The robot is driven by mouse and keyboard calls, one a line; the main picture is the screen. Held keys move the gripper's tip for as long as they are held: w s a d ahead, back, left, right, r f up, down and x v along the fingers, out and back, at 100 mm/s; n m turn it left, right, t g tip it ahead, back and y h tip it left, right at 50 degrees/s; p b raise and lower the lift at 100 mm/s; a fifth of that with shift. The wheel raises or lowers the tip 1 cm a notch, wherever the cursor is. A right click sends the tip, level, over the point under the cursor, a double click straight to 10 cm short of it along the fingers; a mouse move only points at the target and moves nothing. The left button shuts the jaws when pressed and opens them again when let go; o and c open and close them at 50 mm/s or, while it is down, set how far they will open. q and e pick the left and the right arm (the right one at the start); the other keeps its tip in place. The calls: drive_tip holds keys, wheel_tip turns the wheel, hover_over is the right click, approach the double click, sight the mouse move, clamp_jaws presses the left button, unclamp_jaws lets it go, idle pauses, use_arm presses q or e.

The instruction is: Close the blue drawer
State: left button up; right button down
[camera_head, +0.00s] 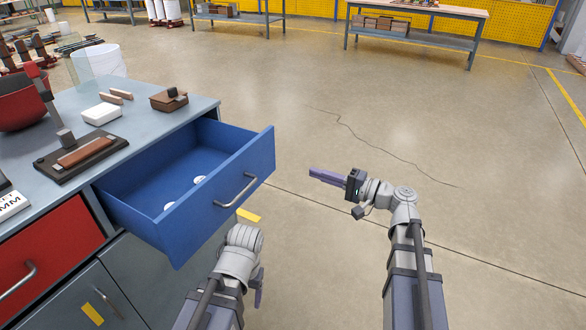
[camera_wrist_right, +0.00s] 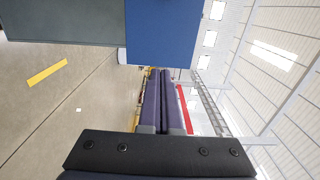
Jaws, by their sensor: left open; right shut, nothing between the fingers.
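The blue drawer (camera_head: 215,201) is pulled well out of the grey workbench cabinet in the head view, with a silver handle (camera_head: 237,190) on its front. Two white round items lie inside it. My right gripper (camera_head: 312,173) is shut and empty, to the right of the drawer front and apart from it, its fingers pointing left. In the right wrist view the shut fingers (camera_wrist_right: 163,76) point toward the blue drawer (camera_wrist_right: 160,32). My left gripper (camera_head: 259,290) is open, low in front of the cabinet below the drawer, mostly hidden by its own wrist.
A red drawer (camera_head: 48,254) sits left of the blue one, shut. The bench top (camera_head: 150,92) holds a white box (camera_head: 101,115), brown blocks, a dark tray with a block and a red bowl (camera_head: 22,106). Open floor lies to the right; other workbenches stand far back.

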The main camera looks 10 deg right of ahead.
sight(267, 157)
drive_tip(key=x, duration=1.3)
drive_tip(key=shift+w+a, duration=0.15)
drive_tip(key=shift+a, duration=0.05)
